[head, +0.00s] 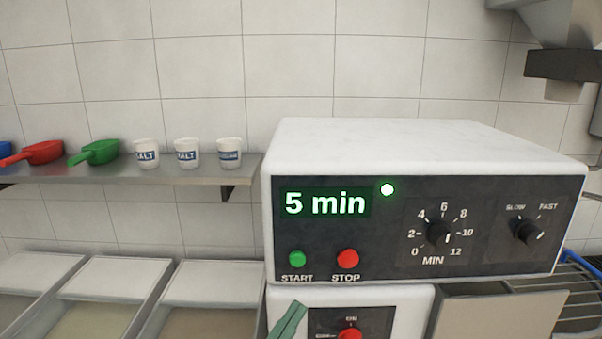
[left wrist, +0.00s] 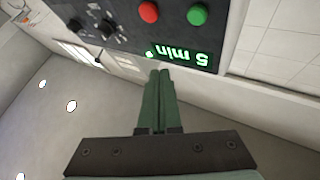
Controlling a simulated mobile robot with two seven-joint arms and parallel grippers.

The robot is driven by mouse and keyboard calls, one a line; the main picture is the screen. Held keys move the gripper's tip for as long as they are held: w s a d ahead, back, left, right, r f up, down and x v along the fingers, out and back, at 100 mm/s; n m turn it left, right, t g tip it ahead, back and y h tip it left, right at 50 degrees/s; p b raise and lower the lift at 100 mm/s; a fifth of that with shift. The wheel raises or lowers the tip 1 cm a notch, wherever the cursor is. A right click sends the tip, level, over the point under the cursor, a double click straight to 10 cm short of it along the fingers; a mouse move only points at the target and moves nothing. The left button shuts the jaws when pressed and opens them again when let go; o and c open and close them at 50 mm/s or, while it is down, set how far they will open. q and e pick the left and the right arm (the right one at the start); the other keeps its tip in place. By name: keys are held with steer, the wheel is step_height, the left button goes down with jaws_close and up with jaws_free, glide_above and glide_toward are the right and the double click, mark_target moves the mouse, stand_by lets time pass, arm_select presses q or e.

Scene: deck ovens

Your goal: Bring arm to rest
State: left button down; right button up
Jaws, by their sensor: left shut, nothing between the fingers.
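My left gripper (head: 288,322) shows at the bottom of the head view, just below the front of the white control box (head: 420,140). Only its green fingertips show there. In the left wrist view the gripper (left wrist: 158,75) has its two green fingers together with nothing between them. They point at the panel near the lit "5 min" display (head: 325,203) and appear apart from the green START button (head: 297,259) and the red STOP button (head: 347,259). My right gripper is in neither view.
A steel shelf (head: 200,172) at the left holds red and green scoops and several small white cups. Lidded bins (head: 115,285) stand below it. A second panel with a red knob (head: 350,335) is under the control box. A wire rack (head: 580,290) is at the right.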

arm_select(q)
steer(key=a+f+n+y+p, duration=0.2)
steer(key=a+f+n+y, duration=0.4)
steer(key=f, duration=0.4)
steer(key=s+a+f+n+g+y+p, duration=0.1)
steer(key=s+a+f+g+y, duration=0.2)
steer(key=s+f, duration=0.5)
steer(key=s+a+f+n+g+y+p, duration=0.1)
steer(key=s+a+f+g, duration=0.5)
steer(key=f, duration=0.8)
steer(key=s+y+p, duration=0.1)
steer(key=s+y, duration=0.1)
steer(key=s, duration=0.1)
steer(key=shift+a+f+g, duration=0.15)
steer(key=shift+a+g, duration=0.05)
steer(key=shift+g, duration=0.1)
stand_by(4.2)
